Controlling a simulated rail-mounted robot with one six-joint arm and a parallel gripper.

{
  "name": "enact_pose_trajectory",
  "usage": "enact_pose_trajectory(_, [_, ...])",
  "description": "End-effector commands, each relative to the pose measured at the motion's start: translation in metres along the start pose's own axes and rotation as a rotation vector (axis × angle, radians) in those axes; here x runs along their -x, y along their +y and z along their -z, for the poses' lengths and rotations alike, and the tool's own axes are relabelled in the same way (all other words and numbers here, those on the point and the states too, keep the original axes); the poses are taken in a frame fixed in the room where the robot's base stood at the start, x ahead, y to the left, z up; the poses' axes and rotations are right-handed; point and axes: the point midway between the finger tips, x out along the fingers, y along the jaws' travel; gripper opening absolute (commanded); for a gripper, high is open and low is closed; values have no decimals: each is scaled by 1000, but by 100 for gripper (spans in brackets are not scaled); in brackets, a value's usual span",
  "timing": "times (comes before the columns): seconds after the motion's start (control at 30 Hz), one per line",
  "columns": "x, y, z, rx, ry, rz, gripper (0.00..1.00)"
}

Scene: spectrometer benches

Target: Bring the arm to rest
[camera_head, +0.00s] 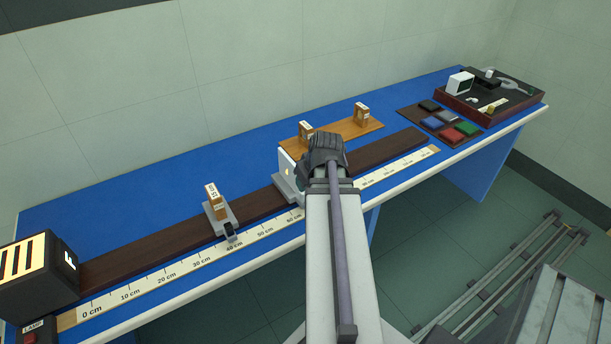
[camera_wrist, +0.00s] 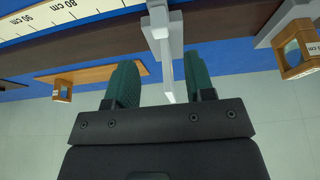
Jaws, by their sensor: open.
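My arm reaches out over the blue bench (camera_head: 120,190), its dark gripper end (camera_head: 325,150) above the dark rail near the white screen (camera_head: 287,172). In the wrist view my gripper (camera_wrist: 162,82) has its two green fingers apart. The white screen (camera_wrist: 167,72) shows edge-on between them, with a gap on both sides; whether either finger touches it I cannot tell. The head view does not show the fingers clearly, and my arm hides part of the screen's carriage.
A labelled lens holder (camera_head: 213,200) stands on the rail (camera_head: 140,258) left of the screen. A black lamp box (camera_head: 38,272) is at the left end. Two wooden holders stand on a wooden board (camera_head: 340,130) behind. Coloured blocks and a dark tray (camera_head: 470,108) are at right.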

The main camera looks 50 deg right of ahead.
Motion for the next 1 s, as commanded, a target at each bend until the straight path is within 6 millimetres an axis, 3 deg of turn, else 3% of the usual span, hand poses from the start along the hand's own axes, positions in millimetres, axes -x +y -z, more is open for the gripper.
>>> enact_pose_trajectory(0.03, [16,0,2,-1,0,0,49])
enact_pose_trajectory(0.1, [20,0,1,0,0,0,49])
enact_pose_trajectory(0.53, [17,0,0,-5,0,1,49])
enact_pose_trajectory(0.7, [18,-5,-17,-180,-88,8,49])
enact_pose_trajectory(0.87, [12,-91,-17,-213,-261,20,49])
enact_pose_trajectory(1.0, [10,-180,-17,-103,-356,13,49])
